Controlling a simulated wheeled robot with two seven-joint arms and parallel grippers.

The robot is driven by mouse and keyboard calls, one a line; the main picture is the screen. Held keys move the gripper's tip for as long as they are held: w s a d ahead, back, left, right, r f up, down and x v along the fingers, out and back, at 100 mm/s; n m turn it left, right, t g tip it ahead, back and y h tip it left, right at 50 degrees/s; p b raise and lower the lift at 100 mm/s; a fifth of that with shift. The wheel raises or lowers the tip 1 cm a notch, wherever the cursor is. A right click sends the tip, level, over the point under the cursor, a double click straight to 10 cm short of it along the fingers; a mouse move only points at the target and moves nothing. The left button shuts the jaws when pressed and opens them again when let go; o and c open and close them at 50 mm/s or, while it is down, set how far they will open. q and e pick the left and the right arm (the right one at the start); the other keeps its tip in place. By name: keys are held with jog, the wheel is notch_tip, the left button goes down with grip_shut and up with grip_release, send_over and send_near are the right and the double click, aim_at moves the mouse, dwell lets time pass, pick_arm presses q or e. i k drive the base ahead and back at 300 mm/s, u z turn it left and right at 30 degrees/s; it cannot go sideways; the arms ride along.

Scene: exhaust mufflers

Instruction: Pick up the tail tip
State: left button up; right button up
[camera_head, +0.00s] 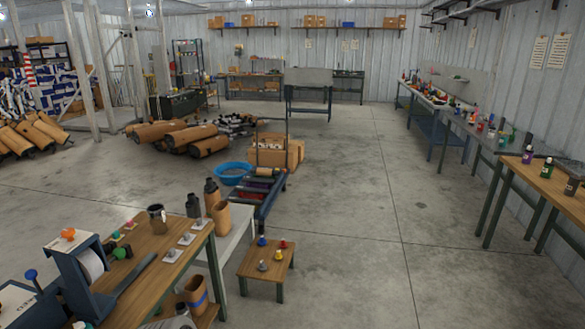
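I cannot tell for sure which object is the tail tip. A low wooden stool (252,261) in the lower middle of the head view carries small pieces: a blue one (262,241), a red one (283,244), a yellow one (278,255) and a grey one (263,266). On the wooden workbench (148,246) at lower left, several small grey pieces stand on white square plates (187,239). A dark cup-shaped piece (157,219) stands behind them. Neither of my grippers shows.
Dark bottles (212,194) and a brown cylinder (221,219) stand on a pale table (236,236) beside the workbench. A loaded cart (265,203) and blue basin (233,173) are beyond. A wooden table (550,182) stands at right. The concrete floor (370,225) between is clear.

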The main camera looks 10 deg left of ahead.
aim_at(156, 214)
jog(key=u, duration=0.45)
jog(key=i, duration=2.05)
jog(key=u, duration=0.55)
